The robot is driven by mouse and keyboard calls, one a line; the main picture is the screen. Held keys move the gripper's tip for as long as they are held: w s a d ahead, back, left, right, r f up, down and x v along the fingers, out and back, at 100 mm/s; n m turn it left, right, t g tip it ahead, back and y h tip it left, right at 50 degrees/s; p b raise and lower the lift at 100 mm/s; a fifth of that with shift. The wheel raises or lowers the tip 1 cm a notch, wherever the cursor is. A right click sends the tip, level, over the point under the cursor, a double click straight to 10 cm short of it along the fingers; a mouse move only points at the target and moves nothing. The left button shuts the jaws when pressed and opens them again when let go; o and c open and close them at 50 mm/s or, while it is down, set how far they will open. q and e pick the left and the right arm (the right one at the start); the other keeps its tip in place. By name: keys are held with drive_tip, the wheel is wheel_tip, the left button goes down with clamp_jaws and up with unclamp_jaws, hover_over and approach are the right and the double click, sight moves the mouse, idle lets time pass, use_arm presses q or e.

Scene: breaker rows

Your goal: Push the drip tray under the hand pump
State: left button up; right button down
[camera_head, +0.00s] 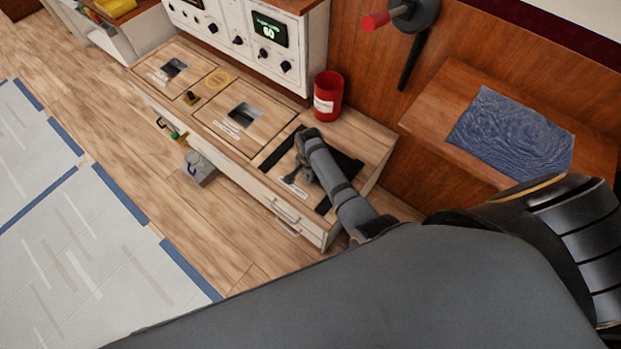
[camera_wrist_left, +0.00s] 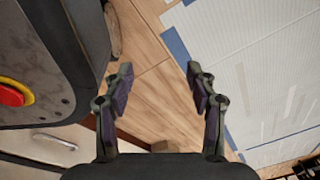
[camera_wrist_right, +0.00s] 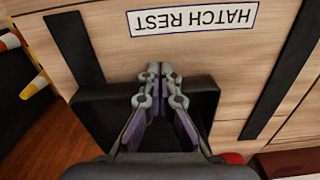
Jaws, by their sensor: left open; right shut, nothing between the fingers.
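My right gripper (camera_head: 291,180) is shut and empty, low over the right end of the wooden bench. The right wrist view shows its closed fingertips (camera_wrist_right: 158,70) in front of a "HATCH REST" label (camera_wrist_right: 192,18). A dark, flat-looking piece (camera_wrist_right: 90,112) lies behind the fingers, partly hidden by them; I cannot tell whether it is the drip tray. A red-handled grey fitting (camera_head: 408,14) with a dark lever is on the wall; I cannot tell whether it is the hand pump. My left gripper (camera_wrist_left: 158,88) is open and empty above the floor.
A red can (camera_head: 328,96) stands at the bench's back edge, below a white control panel (camera_head: 240,38). A shelf to the right carries a blue rippled sheet (camera_head: 513,135). My grey arm covers the lower front. Pale floor mats (camera_head: 70,255) lie at left.

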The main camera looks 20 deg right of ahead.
sight(348, 148)
drive_tip(key=shift+d, duration=0.1)
drive_tip(key=w+d, duration=0.1)
drive_tip(key=d, duration=0.2)
drive_tip(key=w+d, duration=0.2)
drive_tip(key=d, duration=0.1)
drive_tip(key=w+d, duration=0.1)
drive_tip(key=d, duration=0.3)
drive_tip(key=shift+w, duration=0.3)
drive_tip(key=w+d+b, duration=0.1)
drive_tip(key=d, duration=0.1)
drive_tip(key=w+d+b, duration=0.1)
drive_tip(key=d, duration=0.2)
drive_tip(key=w+d+b, duration=0.1)
drive_tip(key=d, duration=0.2)
drive_tip(key=shift+w+d+f, duration=0.1)
drive_tip(key=shift+w+f, duration=0.05)
drive_tip(key=shift+w, duration=0.25)
drive_tip(key=shift+d, duration=0.15)
use_arm(q)
drive_tip(key=w, duration=0.5)
drive_tip(key=shift+w+d+r, duration=0.15)
drive_tip(key=shift+w+r, duration=0.1)
drive_tip(key=shift+w, duration=0.05)
